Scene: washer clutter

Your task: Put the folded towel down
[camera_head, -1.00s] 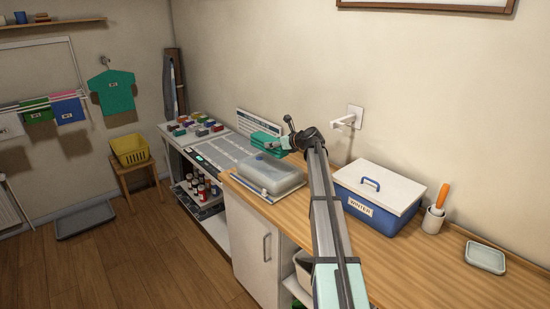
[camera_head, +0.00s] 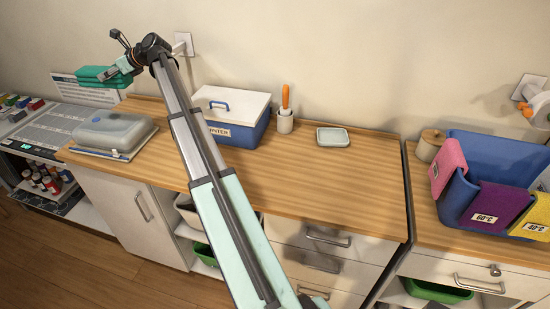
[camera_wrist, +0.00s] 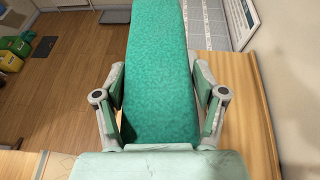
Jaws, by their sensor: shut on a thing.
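The folded towel (camera_head: 102,75) is green and shows at the upper left of the head view, in front of the wall and level with my gripper (camera_head: 118,70). In the wrist view the towel (camera_wrist: 158,75) runs up the middle of the picture as a long green strip. The fingers of my gripper (camera_wrist: 160,100) stand on both sides of it and are shut on it. The towel is held above the left part of the wooden counter (camera_head: 300,190). Its underside is hidden.
A grey lidded case (camera_head: 112,130) sits below the towel at the counter's left end. A blue box with a white lid (camera_head: 235,115), a cup with an orange-handled tool (camera_head: 285,120) and a small dish (camera_head: 333,136) stand along the back. The counter's front middle is clear.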

